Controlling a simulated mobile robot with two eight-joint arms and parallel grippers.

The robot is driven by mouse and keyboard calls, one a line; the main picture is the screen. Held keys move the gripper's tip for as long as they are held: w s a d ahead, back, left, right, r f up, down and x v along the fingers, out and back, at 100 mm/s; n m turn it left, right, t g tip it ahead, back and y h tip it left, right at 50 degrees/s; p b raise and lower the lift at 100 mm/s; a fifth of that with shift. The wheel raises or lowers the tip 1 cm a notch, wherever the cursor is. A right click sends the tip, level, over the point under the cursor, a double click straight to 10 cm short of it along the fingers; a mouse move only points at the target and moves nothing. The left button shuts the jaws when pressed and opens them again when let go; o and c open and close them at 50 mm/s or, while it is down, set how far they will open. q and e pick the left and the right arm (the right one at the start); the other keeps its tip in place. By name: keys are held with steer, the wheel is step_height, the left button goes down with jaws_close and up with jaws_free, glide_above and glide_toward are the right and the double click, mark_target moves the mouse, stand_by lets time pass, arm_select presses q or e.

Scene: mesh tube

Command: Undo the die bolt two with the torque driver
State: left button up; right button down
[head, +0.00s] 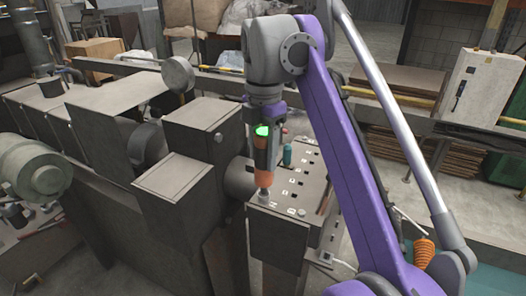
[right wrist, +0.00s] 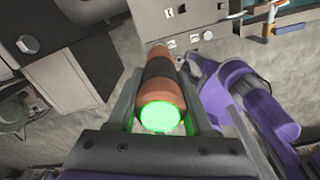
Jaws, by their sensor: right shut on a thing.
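My right gripper (head: 262,150) is shut on the torque driver (head: 264,178), which has an orange and black body and a lit green end. The driver stands nearly upright, nose down, at the near left corner of the grey die block's top (head: 283,227). A grey nose piece shows below the orange body; whether it is seated on a bolt I cannot tell. Several small bolts or slots with pale labels line the top; which is die bolt two I cannot tell. In the right wrist view, the driver (right wrist: 160,78) lies between both fingers. My left gripper is not in view.
A teal cylinder (head: 287,155) stands on the block behind the driver. Grey machine housings (head: 175,185) rise close on the left, with a round gauge-like disc (head: 178,75) behind. A white control box (head: 485,85) stands at the far right.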

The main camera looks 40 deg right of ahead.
mark_target(263, 132)
steer(key=shift+s+a+f, duration=0.1)
steer(key=shift+a, duration=0.05)
stand_by(0.8)
stand_by(0.4)
steer(key=shift+d+r, duration=0.2)
steer(key=shift+r, duration=2.95)
steer(key=shift+f, duration=0.1)
